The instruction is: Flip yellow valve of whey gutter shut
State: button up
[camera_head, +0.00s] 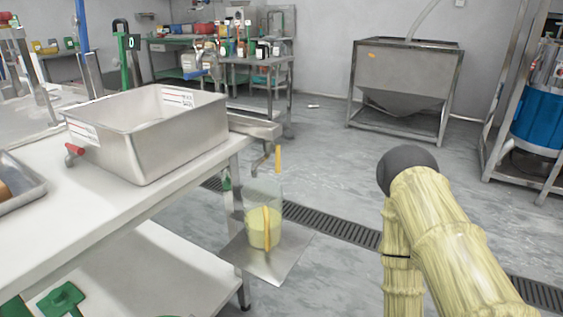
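The whey gutter (255,127) is a metal channel that juts out at the right end of the table, beside a large steel vat. A narrow yellow piece, apparently the valve's handle (278,159), stands upright just below and right of the gutter's end. Whether the valve is open or shut is too small to tell. Below it is a clear container (262,200) with pale yellow liquid. An upright yellow strip shows in it; I cannot tell what it is. My arm, with a dark round joint, is at the right, apart from the valve. My gripper is out of view.
The steel vat (150,150) with a red-handled tap (74,150) stands on the white table (130,210). The container stands on a low metal plate (285,265). A floor drain (330,222) runs behind. A steel hopper (403,85) is at the back. Floor between gutter and arm is clear.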

aim_at(277, 147)
jog(key=z, duration=0.05)
jog(key=k, duration=0.5)
jog(key=z, duration=1)
jog(key=i, duration=0.65)
jog(key=u, duration=0.7)
